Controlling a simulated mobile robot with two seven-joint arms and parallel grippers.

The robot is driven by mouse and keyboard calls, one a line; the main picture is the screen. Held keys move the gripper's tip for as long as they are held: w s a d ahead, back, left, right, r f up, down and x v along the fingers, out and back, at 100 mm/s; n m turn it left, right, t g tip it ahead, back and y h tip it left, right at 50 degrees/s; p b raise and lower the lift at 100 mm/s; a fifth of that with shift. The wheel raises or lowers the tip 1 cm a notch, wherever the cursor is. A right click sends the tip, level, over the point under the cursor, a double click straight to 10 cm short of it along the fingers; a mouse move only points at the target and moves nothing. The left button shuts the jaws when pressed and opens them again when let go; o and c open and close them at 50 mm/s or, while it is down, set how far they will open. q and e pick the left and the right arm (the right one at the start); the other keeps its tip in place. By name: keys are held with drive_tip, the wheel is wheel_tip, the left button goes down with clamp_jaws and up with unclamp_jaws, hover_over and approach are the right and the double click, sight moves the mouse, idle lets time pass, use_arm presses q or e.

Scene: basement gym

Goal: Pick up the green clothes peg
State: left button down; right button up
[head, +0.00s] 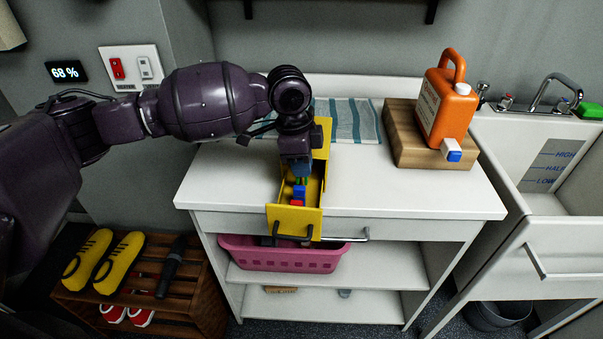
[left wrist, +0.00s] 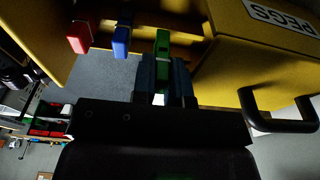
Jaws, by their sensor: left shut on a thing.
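My left gripper (head: 297,176) reaches down over the open yellow drawer (head: 293,222) on the white counter. In the left wrist view its two fingers (left wrist: 165,84) are shut on the green clothes peg (left wrist: 163,48), one on each side. A blue peg (left wrist: 121,40) and a red peg (left wrist: 79,38) stand beside it in a row, apart from the fingers. In the head view the gripper mostly hides the green peg; the blue peg (head: 299,191) and red peg (head: 297,202) show nearer the drawer front. My right gripper is not in view.
An orange jug (head: 448,100) stands on a wooden block (head: 400,135) to the right. A striped towel (head: 350,118) lies behind the drawer. The counter (head: 400,190) is clear at front right. A pink basket (head: 285,257) sits on the shelf below.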

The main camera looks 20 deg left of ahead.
use_arm(q)
wheel_tip(320, 180, up, 17)
drive_tip(key=p, duration=0.2)
drive_tip(key=shift+f, duration=0.2)
idle(0.6)
